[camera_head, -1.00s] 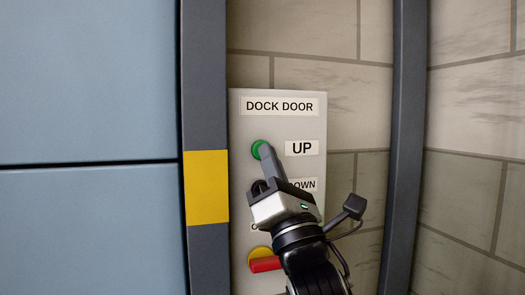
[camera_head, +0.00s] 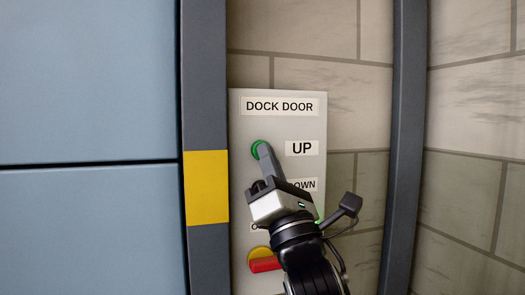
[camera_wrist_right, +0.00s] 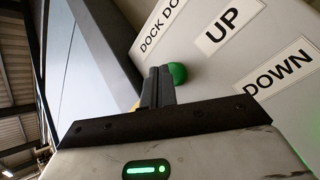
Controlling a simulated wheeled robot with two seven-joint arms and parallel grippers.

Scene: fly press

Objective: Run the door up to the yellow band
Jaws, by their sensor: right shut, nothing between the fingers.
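The dock door (camera_head: 90,225) fills the left side of the head view as blue-grey panels with a dark horizontal seam. The yellow band (camera_head: 206,188) is on the dark upright beside the door; the seam is level with its upper part. The door's bottom edge is not visible. My right gripper (camera_head: 262,152) is shut and empty, its fingertips at the green button (camera_head: 257,146) beside the UP label (camera_head: 302,148). The tips overlap the button and look in contact. The right wrist view shows the shut fingers (camera_wrist_right: 155,88) against the green button (camera_wrist_right: 177,73). My left gripper is out of view.
The grey control panel (camera_head: 308,128) also carries a DOWN label (camera_head: 304,185), partly hidden by my gripper. A dark post (camera_head: 403,130) stands to the right, before a block wall (camera_head: 470,110).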

